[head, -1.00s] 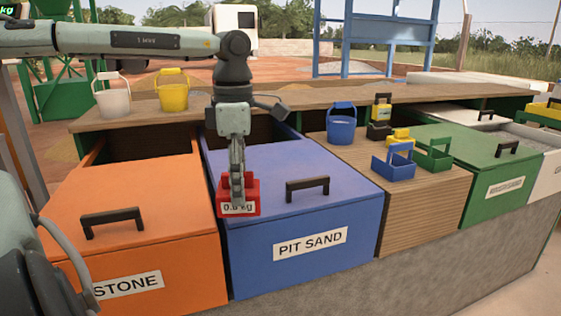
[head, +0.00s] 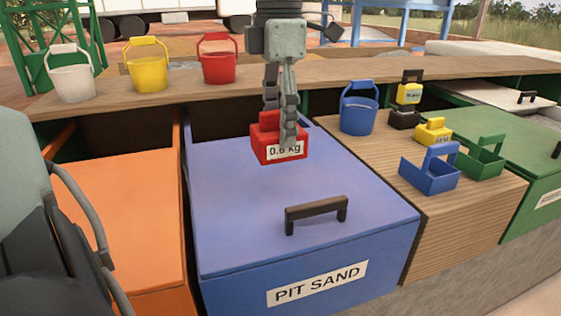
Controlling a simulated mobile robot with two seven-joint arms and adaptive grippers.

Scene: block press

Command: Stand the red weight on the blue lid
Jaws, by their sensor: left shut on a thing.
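The red weight (head: 262,146), a block with a white label reading 0.6 kg, shows upright over the rear part of the blue lid (head: 245,205). My left gripper (head: 280,135) comes down from above and is shut on the red weight, its fingers covering part of it. I cannot tell whether the weight's underside touches the lid. The lid covers the bin marked PIT SAND and has a dark handle (head: 316,212) near its front, clear of the weight. My right gripper is not in view.
An orange lid (head: 125,215) lies to the left. On the wooden top to the right stand a blue bucket (head: 358,112), a blue tray (head: 430,175), a green tray (head: 482,160) and yellow items. White, yellow and red buckets (head: 218,62) line the back shelf.

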